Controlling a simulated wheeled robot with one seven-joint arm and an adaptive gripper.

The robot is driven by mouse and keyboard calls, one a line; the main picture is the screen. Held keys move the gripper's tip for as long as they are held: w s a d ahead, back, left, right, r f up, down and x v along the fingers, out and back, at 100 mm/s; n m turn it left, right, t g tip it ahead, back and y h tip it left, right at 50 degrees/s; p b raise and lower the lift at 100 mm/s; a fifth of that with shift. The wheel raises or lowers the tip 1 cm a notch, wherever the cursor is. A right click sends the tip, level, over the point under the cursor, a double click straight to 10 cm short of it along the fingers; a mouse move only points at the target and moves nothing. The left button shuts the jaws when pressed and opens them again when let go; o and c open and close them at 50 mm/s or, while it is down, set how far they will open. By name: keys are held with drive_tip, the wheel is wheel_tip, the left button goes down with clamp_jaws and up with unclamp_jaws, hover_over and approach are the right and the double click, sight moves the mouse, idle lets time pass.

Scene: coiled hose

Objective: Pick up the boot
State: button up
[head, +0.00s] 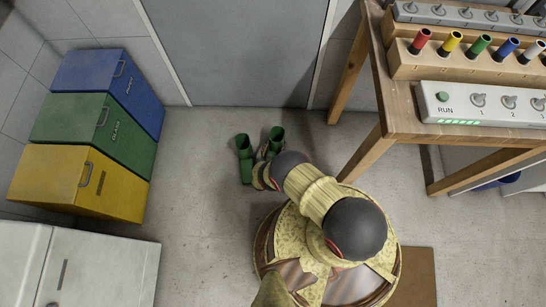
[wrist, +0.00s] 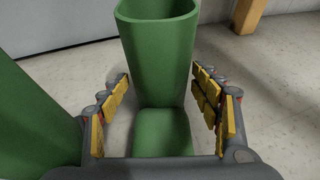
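Two green boots stand upright on the floor. The right boot (head: 277,134) is partly hidden by my arm in the head view. In the wrist view this boot (wrist: 158,50) stands straight ahead, its open top facing up and its foot towards me. My gripper (wrist: 160,78) is open, with one yellow-padded finger on each side of it. Gaps show between the pads and the boot. The left boot (head: 244,158) stands just beside it. In the wrist view it (wrist: 30,115) fills the left edge, close outside my left finger.
Blue (head: 85,75), green (head: 75,122) and yellow (head: 65,178) bins stand along the left wall. A grey door (head: 255,50) is behind the boots. A wooden table (head: 405,115) with switch panels stands at right. Floor left of the boots is clear.

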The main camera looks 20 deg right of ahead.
drive_tip(key=c, duration=1.5)
drive_tip(key=shift+c, duration=0.3)
drive_tip(key=shift+r, duration=0.1)
